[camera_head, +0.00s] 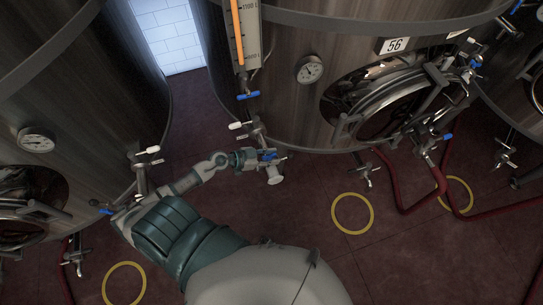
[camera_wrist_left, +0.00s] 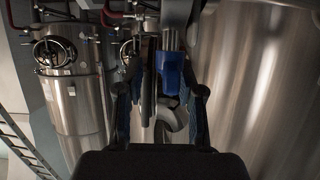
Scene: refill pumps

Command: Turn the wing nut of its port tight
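My left gripper (camera_head: 262,157) is at the low port on the front of the tank marked 56. A blue valve handle (camera_head: 269,155) shows beside its fingers, and a pale pipe end (camera_head: 274,176) hangs just below. In the left wrist view my left gripper (camera_wrist_left: 162,108) has its two blue-padded fingers spread apart. The blue handle (camera_wrist_left: 171,70) and a curved metal pipe (camera_wrist_left: 172,115) show between or behind them. I cannot make out the wing nut clearly, nor whether a finger touches it. My right gripper is not in view.
Tank 56 (camera_head: 290,110) and another steel tank (camera_head: 80,90) stand close on either side of my arm. Red hoses (camera_head: 405,208) and yellow rings (camera_head: 352,213) lie on the dark red floor. Another valve with a white handle (camera_head: 147,150) juts from the left tank.

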